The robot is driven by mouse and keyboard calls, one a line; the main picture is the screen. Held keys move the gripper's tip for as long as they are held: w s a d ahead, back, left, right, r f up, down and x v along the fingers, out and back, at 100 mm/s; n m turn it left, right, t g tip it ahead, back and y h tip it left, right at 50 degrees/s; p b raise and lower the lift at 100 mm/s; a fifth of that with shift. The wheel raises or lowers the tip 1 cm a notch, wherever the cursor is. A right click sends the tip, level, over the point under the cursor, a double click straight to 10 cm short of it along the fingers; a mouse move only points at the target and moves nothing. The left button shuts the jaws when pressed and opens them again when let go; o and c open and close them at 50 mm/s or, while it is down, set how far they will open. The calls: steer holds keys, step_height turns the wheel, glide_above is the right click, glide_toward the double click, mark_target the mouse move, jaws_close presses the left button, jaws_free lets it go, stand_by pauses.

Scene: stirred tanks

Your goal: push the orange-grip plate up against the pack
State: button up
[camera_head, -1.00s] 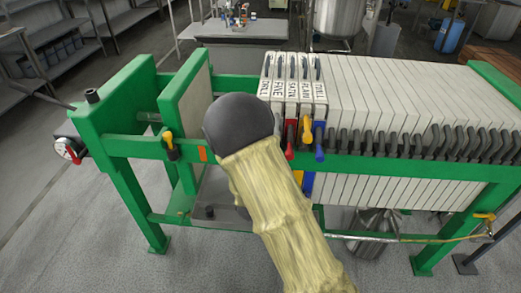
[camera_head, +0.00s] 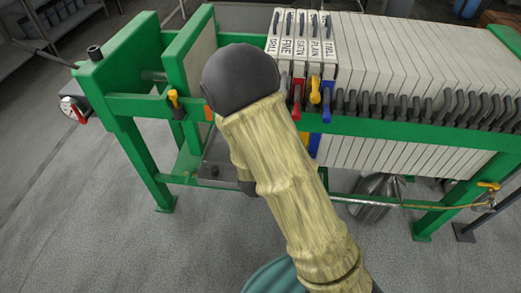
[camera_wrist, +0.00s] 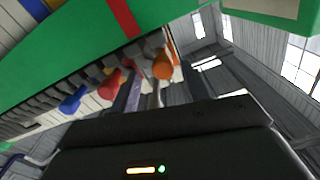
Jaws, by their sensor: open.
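The orange grip (camera_wrist: 163,65) shows in the wrist view just beyond the dark body of my gripper (camera_wrist: 146,95). The pack (camera_head: 400,65) is the row of white plates to the right. My gripper is open on the press's near side, close to the orange grip; contact cannot be told.
Red (camera_head: 296,95), yellow (camera_head: 315,90) and blue (camera_head: 328,102) grips stick out near the green side rail (camera_head: 400,127). The green-framed follower plate (camera_head: 196,60) stands left, with a gap before the labelled plates. A yellow-topped lever (camera_head: 174,99) stands on the rail.

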steer(key=p+v, duration=0.3)
steer(key=v, duration=0.1)
steer(key=shift+a+r, duration=0.1)
steer(key=shift+r, duration=0.1)
steer(key=p, duration=0.2)
steer(key=shift+s+a+p, duration=0.1)
steer(key=shift+s+p, duration=0.2)
steer(key=shift+s, duration=0.1)
steer(key=shift+s+p, duration=0.1)
steer(key=shift+p, duration=0.4)
steer(key=p+v, duration=0.6)
steer(key=v, duration=0.1)
steer(key=shift+s+f+p, duration=0.2)
steer(key=shift+f+p, duration=0.05)
steer(key=shift+p, duration=0.1)
